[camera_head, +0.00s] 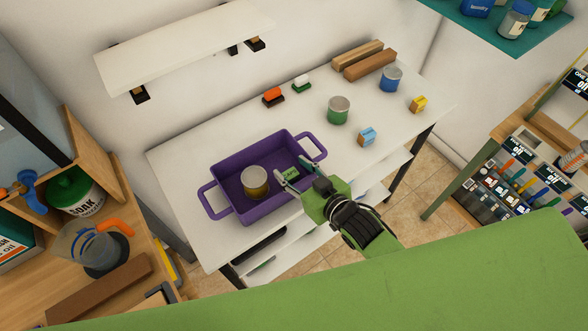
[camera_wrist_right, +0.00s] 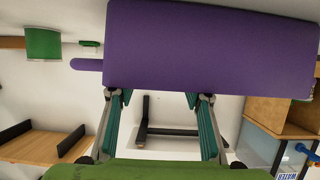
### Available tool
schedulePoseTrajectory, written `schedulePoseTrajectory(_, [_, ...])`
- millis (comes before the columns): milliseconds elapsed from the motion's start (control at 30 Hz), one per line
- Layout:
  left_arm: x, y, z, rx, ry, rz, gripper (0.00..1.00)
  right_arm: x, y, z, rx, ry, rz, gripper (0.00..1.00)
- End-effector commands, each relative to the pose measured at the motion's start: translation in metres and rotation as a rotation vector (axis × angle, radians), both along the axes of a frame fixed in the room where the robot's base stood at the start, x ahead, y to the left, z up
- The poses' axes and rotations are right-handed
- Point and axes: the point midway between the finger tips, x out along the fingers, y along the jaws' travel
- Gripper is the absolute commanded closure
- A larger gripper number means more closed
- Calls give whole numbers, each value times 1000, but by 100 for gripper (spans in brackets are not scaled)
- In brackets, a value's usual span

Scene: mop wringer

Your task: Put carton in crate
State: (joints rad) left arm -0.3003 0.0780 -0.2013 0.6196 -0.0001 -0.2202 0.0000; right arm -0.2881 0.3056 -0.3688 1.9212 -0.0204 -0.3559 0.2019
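The purple crate (camera_head: 217,166) stands on the white table, its handles at the left and right ends. My left gripper is out of view.
A gold can (camera_head: 255,182) stands in the crate. A green can (camera_head: 339,110), a blue can (camera_head: 391,78), two brushes (camera_head: 273,97) and wooden blocks (camera_head: 370,65) are on the table. A wall shelf (camera_head: 180,45) hangs behind. Bare tabletop lies behind the crate.

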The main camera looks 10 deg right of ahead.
Motion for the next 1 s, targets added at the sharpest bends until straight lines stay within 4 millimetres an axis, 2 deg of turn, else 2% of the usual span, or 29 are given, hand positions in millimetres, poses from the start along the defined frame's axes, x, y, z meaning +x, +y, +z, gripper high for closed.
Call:
schedulePoseTrajectory(33, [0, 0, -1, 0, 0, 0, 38, -5, -1, -11, -9, 23, 1, 52])
schedulePoseTrajectory(100, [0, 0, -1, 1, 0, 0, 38, -6, 0, -11, -9, 25, 1, 52])
schedulePoseTrajectory(300, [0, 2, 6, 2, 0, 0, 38, -7, -1, 5, -9, 23, 2, 52])
schedulePoseTrajectory(367, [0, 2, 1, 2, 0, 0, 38, -18, -5, 5, -8, 24, 3, 52])
schedulePoseTrajectory(700, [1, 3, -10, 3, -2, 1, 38, -79, -29, 37, -5, 16, 2, 52])
schedulePoseTrajectory(1000, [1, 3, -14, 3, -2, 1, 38, -104, -40, 51, -4, 12, 1, 52])
